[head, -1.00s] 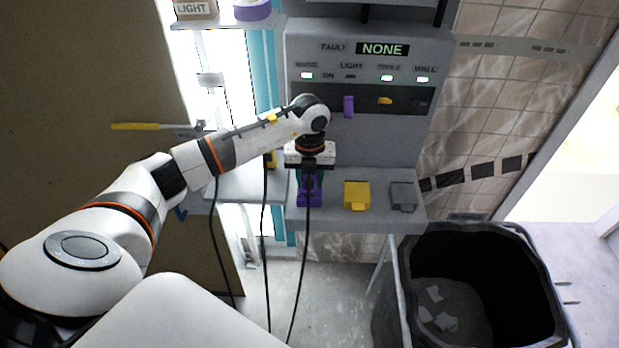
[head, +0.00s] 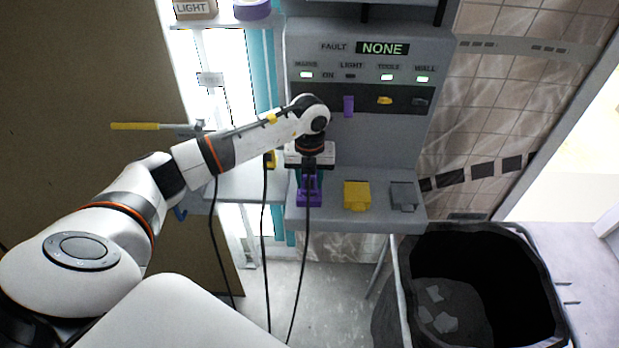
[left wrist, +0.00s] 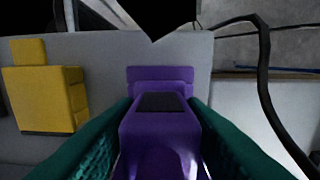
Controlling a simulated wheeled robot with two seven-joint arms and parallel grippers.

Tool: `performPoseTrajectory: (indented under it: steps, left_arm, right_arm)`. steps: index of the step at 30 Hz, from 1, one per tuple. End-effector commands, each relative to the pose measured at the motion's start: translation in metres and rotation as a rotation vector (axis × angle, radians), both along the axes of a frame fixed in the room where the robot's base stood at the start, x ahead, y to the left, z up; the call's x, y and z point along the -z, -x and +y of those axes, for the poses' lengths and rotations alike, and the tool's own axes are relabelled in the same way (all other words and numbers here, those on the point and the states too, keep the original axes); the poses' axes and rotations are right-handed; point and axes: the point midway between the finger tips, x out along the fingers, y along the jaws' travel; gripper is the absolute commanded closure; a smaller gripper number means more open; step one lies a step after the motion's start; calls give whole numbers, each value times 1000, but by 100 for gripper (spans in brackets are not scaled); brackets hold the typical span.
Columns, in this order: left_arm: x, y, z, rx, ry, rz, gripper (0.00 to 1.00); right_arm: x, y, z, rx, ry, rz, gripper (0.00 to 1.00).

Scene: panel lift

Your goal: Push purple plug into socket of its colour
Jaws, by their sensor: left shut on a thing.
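My left gripper (head: 310,176) points down over the left end of the panel's grey shelf. In the left wrist view its two green fingers (left wrist: 160,150) are shut on the purple plug (left wrist: 158,125), one on each side. The purple socket (left wrist: 160,76) shows just beyond the plug, in line with it. In the head view the purple socket (head: 309,198) sits at the shelf's left, partly hidden by the gripper and a black cable. I cannot tell how deep the plug sits in the socket. My right gripper is in neither view.
A yellow socket block (head: 357,196) and a grey one (head: 403,197) stand right of the purple one. The panel (head: 360,140) behind has purple, yellow and black switches, and its FAULT display reads NONE. A black bin (head: 400,290) stands below right. Black cables hang in front.

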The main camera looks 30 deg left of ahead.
Motion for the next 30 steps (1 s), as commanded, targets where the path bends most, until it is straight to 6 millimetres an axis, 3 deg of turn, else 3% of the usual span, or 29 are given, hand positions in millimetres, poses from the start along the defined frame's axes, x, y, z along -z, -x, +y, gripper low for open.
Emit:
performPoseTrajectory:
  steps: [13, 14, 18, 26, 30]
  left_arm:
    - [11, 0, 0, 0, -1, 3, 83]
    - [10, 0, 0, 0, -1, 3, 57]
    - [10, 0, 0, 0, 0, 1, 36]
    - [9, 0, 0, 0, -1, 1, 36]
    - [-1, -1, 0, 1, 0, -2, 36]
  right_arm:
    - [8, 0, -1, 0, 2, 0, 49]
    - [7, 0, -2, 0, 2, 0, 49]
    - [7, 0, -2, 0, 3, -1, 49]
    - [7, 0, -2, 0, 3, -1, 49]
    - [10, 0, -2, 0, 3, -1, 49]
